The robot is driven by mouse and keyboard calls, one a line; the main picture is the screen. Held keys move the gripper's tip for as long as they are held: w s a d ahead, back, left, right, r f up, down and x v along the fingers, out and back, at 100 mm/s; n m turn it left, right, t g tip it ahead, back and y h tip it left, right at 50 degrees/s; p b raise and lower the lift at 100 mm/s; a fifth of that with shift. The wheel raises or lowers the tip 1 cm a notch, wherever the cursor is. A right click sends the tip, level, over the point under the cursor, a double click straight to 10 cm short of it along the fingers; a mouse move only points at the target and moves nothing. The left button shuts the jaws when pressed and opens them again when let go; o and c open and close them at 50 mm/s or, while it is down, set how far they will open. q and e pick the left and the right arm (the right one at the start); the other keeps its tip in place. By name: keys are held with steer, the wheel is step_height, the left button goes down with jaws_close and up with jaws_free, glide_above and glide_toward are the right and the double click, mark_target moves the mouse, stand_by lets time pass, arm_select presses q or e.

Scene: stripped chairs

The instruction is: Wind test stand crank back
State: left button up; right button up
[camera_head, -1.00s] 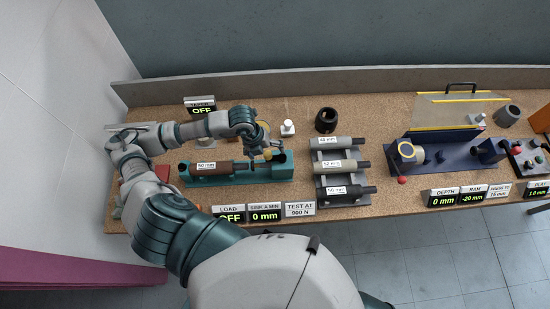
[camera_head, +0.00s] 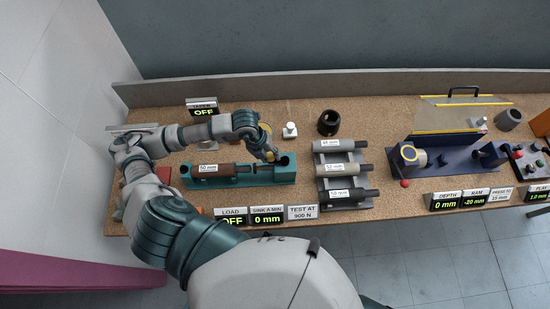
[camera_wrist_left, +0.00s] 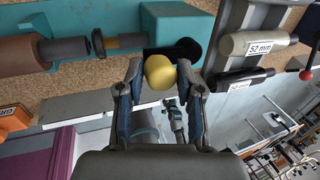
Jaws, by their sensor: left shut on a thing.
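The teal test stand (camera_head: 240,183) lies at the left of the bench, with a brown and grey cylinder labelled 50 mm (camera_head: 212,170) in it. The stand's threaded screw (camera_wrist_left: 122,41) faces the cylinder's grey rod, with a small gap between them. The crank's dark arm (camera_wrist_left: 184,51) sits at the stand's right end and carries a yellow knob (camera_wrist_left: 159,72). My left gripper (camera_head: 270,156) is shut on this knob, one finger on each side, as the left wrist view (camera_wrist_left: 160,78) shows. My right gripper is in neither view.
A rack (camera_head: 330,205) of grey cylinders stands just right of the test stand. Readouts line the front edge; the load display (camera_head: 231,218) reads OFF and the sink display (camera_head: 267,217) reads 0 mm. A blue press (camera_head: 440,160) stands farther right.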

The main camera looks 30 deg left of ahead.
arm_select(q)
steer(key=shift+d, duration=0.15)
steer(key=shift+s+d+n+t+y, duration=0.2)
steer(key=shift+s+d+n, duration=0.1)
steer(key=shift+n, duration=0.55)
steer(key=shift+s+d+n+t+y, duration=0.15)
steer(key=shift+s+d+n+t, duration=0.1)
steer(key=shift+n, duration=0.55)
steer(key=shift+s+d+n+t+y, duration=0.15)
steer(key=shift+s+d+n, duration=0.15)
steer(key=shift+n, duration=0.55)
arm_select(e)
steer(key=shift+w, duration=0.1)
arm_select(q)
steer(key=n, duration=0.1)
steer(key=d+n+y, duration=0.1)
steer(key=n, duration=0.1)
steer(key=shift+s+d+r, duration=0.1)
steer(key=shift+s+d, duration=0.2)
steer(key=shift+d+n+t+p, duration=0.3)
steer(key=shift+n+p, duration=0.05)
steer(key=shift+n, duration=0.55)
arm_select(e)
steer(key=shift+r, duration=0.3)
arm_select(q)
steer(key=shift+y, duration=0.3)
